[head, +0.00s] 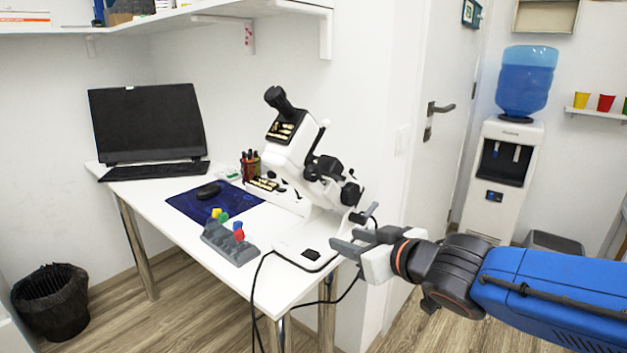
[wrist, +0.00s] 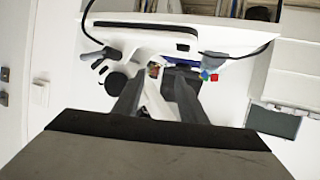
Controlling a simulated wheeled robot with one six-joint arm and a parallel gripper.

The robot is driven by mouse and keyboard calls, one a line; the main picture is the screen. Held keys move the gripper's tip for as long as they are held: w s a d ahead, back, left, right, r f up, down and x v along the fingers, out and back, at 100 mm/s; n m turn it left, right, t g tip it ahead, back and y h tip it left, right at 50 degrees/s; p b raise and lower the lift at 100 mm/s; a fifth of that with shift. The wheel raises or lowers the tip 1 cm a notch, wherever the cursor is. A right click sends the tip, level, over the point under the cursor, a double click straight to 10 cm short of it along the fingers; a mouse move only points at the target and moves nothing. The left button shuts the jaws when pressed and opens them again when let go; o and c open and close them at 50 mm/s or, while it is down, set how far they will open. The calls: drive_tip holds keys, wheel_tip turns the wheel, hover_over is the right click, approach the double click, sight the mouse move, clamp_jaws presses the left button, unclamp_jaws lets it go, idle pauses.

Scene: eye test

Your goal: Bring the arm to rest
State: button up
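My gripper (head: 345,239) is at the front right corner of the white desk, beside the base of a white microscope (head: 292,160). Its two grey fingers are apart, with nothing held between them. In the wrist view, the fingers (wrist: 154,80) are also spread, and white and black parts of the microscope show beyond and between them. My blue arm reaches in from the right edge of the head view, roughly level. Whether a finger touches the desk or microscope I cannot tell.
The desk (head: 180,235) holds a grey rack (head: 230,243) with coloured pieces, a mouse (head: 208,191), a keyboard (head: 153,171) and a monitor (head: 147,122). A black cable (head: 262,290) hangs off its front. A water dispenser (head: 502,180) stands behind my arm. A bin (head: 52,302) is at left.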

drive_tip(key=s+d+f+m+g+h, duration=0.1)
drive_tip(key=s+d+f+m+h, duration=0.15)
drive_tip(key=d, duration=0.65)
drive_tip(key=s+d+f+m+g+h, duration=0.1)
drive_tip(key=d+f+m+h, duration=0.2)
drive_tip(key=d, duration=0.5)
drive_tip(key=s+d+f+g+h, duration=0.1)
drive_tip(key=s+d+f+g, duration=0.1)
drive_tip(key=s, duration=0.4)
drive_tip(key=s+d+f+m+g, duration=0.1)
drive_tip(key=s+d+f+g, duration=0.1)
drive_tip(key=s, duration=0.5)
drive_tip(key=shift+d+f+g+h, duration=0.35)
drive_tip(key=shift+d+f+g, duration=0.05)
drive_tip(key=shift+f+g, duration=0.2)
drive_tip(key=shift+s, duration=0.1)
